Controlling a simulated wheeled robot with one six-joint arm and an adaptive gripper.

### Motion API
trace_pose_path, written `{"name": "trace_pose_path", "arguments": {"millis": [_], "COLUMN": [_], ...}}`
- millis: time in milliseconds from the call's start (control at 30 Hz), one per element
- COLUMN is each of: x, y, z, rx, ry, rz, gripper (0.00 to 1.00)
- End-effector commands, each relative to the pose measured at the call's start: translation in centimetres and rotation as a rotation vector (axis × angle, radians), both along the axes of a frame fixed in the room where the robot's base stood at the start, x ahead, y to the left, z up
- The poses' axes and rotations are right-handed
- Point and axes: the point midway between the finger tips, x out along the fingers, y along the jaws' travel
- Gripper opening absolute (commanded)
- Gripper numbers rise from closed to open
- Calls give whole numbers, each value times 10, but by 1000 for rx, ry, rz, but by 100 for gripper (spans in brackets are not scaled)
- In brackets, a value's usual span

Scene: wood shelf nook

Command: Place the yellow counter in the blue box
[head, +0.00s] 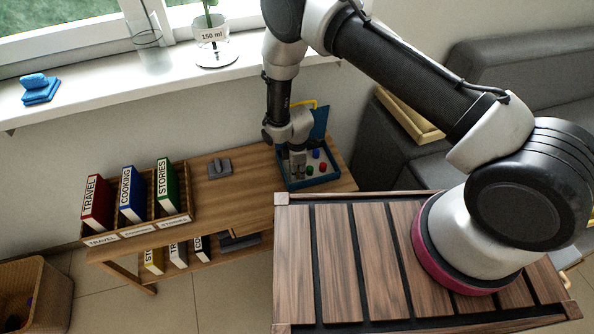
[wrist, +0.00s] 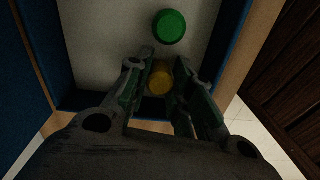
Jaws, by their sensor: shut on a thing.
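The blue box (head: 318,181) stands open on the wooden shelf unit, its blue lid (head: 319,122) raised at the back. My gripper (head: 297,172) points down into the left part of the box. In the wrist view, my gripper (wrist: 164,72) is shut on the yellow counter (wrist: 160,83), which shows between the fingers over the pale box floor. Whether the counter touches the floor I cannot tell. A green counter (wrist: 169,26) lies just beyond it. The yellow counter is hidden in the head view.
Blue (head: 316,153), green and red (head: 323,167) counters lie in the box. A grey object (head: 219,168) and a book rack (head: 137,229) stand to the left on the shelf top. The window sill (head: 110,93) runs above. A grey sofa (head: 500,75) is at right.

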Motion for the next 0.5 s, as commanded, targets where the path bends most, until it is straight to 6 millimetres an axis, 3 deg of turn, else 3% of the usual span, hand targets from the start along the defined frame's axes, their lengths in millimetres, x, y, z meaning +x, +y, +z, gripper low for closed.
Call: {"name": "trace_pose_path", "arguments": {"millis": [100, 133, 233, 500], "x": [0, 0, 0, 0], "y": [0, 0, 0, 0], "z": [-3, -3, -3, -3], "rx": [0, 0, 0, 0], "ry": [0, 0, 0, 0], "rz": [0, 0, 0, 0], "gripper": [11, 24, 43, 44]}}
